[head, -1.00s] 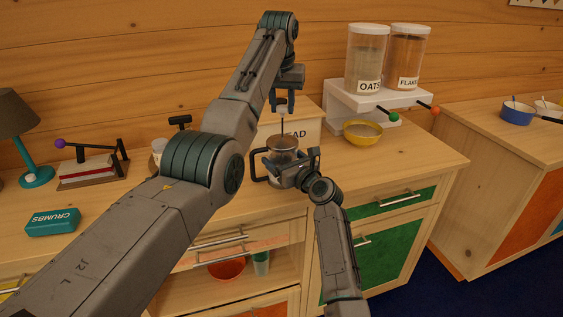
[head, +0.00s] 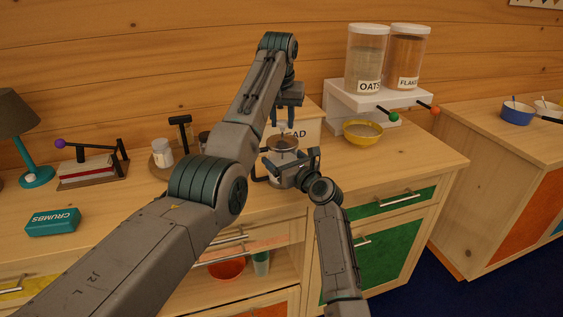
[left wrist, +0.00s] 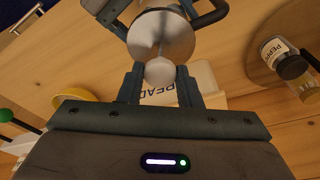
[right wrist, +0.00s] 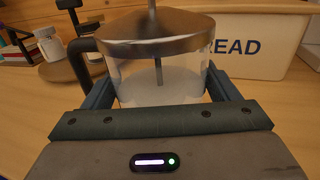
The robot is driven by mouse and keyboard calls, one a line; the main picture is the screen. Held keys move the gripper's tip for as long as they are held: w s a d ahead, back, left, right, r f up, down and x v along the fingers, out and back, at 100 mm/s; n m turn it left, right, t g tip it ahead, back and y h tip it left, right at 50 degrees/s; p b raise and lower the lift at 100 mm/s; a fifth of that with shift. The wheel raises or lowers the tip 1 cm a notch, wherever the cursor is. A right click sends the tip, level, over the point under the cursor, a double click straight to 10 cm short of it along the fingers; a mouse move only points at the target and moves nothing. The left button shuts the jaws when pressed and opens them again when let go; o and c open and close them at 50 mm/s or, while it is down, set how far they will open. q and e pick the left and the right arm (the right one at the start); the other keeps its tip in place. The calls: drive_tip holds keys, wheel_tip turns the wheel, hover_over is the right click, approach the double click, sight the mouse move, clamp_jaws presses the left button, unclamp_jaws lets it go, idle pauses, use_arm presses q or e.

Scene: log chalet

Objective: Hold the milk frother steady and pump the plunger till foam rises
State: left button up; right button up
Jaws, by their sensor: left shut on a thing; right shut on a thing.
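The milk frother (head: 284,145) stands upright on the wooden counter, with a metal lid, dark side handle and clear body. In the right wrist view the frother (right wrist: 155,45) holds white milk or foam in its lower part; I cannot tell which. My right gripper (head: 287,174) is shut around the body, one finger on each side. My left gripper (head: 283,124) points down from above, shut on the plunger knob (left wrist: 160,72). The knob is a short way above the lid, and the rod shows through the glass in the right wrist view (right wrist: 158,70).
A white bread bin (head: 308,130) stands close behind the frother. A yellow bowl (head: 362,131) and the oats dispenser (head: 368,60) are to the right. A pepper jar (left wrist: 285,60) stands on a round board. A teal crumbs box (head: 53,221) lies at the left.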

use_arm(q)
drive_tip(key=shift+a+r, duration=0.1)
drive_tip(key=shift+r, duration=2.1)
drive_tip(key=shift+f, duration=2.75)
drive_tip(key=shift+r, duration=2.8)
drive_tip(key=shift+f, duration=0.1)
drive_tip(key=shift+f, duration=2.65)
drive_tip(key=o, duration=0.9)
drive_tip(key=shift+f, duration=0.1)
